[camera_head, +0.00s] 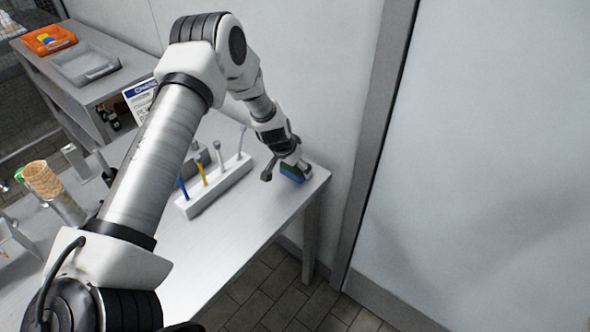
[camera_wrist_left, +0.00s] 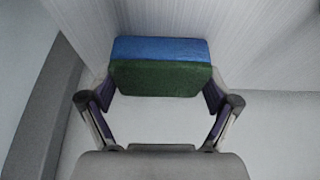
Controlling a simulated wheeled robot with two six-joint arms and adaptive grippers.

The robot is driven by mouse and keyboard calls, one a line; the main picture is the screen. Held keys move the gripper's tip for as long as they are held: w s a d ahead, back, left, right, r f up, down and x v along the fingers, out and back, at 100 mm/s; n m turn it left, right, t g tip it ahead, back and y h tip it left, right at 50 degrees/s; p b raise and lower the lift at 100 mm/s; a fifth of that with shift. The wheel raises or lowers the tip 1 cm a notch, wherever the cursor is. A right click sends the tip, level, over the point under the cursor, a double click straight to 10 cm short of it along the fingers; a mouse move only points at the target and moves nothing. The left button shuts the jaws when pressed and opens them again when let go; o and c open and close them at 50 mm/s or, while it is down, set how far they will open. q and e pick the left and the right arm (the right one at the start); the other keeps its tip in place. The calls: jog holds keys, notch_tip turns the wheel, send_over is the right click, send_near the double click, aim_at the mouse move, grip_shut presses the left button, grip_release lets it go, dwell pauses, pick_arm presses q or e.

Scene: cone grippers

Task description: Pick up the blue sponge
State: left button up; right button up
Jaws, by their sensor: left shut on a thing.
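The blue sponge (camera_head: 292,174) is at the far right corner of the table (camera_head: 235,228) in the head view, partly hidden by my left gripper (camera_head: 287,168). In the left wrist view the sponge (camera_wrist_left: 160,50) shows a blue layer and a dark green layer. It sits between the two fingers of my left gripper (camera_wrist_left: 160,90), which are shut on its sides. In the head view the sponge is at or very near the table top; I cannot tell whether it touches. My right gripper is not in view.
A white rack (camera_head: 215,186) with several upright tools stands left of the left gripper. A wafer-like cone (camera_head: 42,180) stands at the left. An orange bin (camera_head: 48,40) and a grey tray (camera_head: 85,66) are on a back shelf. A wall is close behind the sponge.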

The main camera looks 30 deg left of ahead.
pick_arm(q)
jog(key=shift+c, duration=0.4)
jog(key=shift+r+p, duration=0.45)
jog(key=shift+r, duration=0.1)
notch_tip(320, 180, up, 3)
jog(key=shift+s+r+p, duration=0.1)
jog(key=shift+p, duration=1.15)
jog(key=s+d+b, duration=0.2)
jog(key=s+d, duration=0.6)
jog(key=s, duration=0.5)
jog(key=shift+s+d+r, duration=0.2)
jog(key=shift+s+r, duration=0.05)
jog(key=shift+r, duration=0.15)
